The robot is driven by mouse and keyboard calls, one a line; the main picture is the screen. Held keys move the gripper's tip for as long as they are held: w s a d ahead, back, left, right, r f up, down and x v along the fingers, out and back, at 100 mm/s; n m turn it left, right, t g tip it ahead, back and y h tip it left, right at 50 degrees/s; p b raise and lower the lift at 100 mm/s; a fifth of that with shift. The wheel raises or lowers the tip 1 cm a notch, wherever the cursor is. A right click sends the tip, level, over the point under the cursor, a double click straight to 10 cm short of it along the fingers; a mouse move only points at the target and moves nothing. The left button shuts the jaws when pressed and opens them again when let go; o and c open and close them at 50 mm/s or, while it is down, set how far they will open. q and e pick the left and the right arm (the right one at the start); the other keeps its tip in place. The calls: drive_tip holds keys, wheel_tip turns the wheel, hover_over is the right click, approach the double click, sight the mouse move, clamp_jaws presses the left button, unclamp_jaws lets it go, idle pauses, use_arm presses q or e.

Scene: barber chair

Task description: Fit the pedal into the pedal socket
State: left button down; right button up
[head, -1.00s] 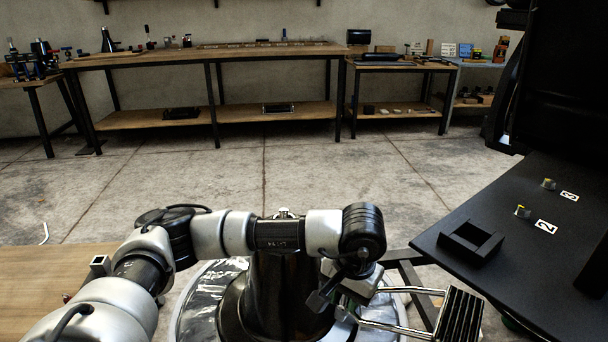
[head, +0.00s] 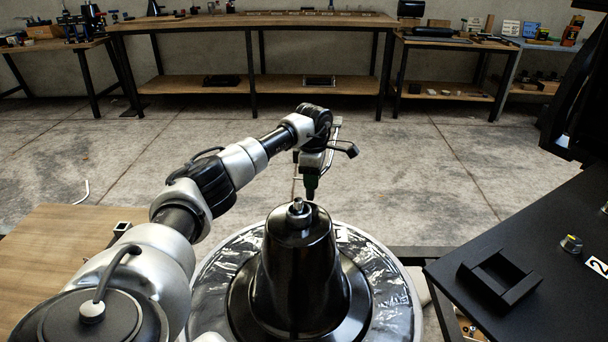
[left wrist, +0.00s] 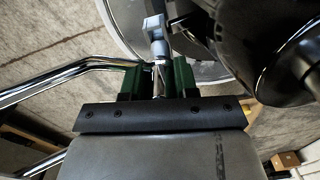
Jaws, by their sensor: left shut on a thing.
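My left gripper (head: 311,187) is beyond the top of the black chair column (head: 300,245) in the head view, pointing down. It is shut on the pedal, whose chrome rods (head: 336,128) show behind my wrist. The pedal's ribbed pad is hidden here. In the left wrist view the chrome rods (left wrist: 60,78) run off to the left, and my green fingers (left wrist: 158,82) close around a metal stem. A grey fitting (left wrist: 154,28) lies just beyond the fingertips; whether it belongs to the pedal or the socket I cannot tell. I cannot clearly identify the pedal socket. My right gripper is out of view.
The round silver chair base (head: 385,270) surrounds the column, and a metal post (head: 298,206) tops it. A black table (head: 465,262) with an open square holder (head: 500,275) is at right. A wooden tabletop (head: 60,245) is at left. Open floor lies behind.

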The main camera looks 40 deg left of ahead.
use_arm(q)
drive_tip(key=a+n, duration=0.2)
drive_tip(key=shift+s+a+f, duration=0.1)
drive_tip(key=shift+s+a, duration=0.05)
drive_tip(key=shift+a, duration=0.15)
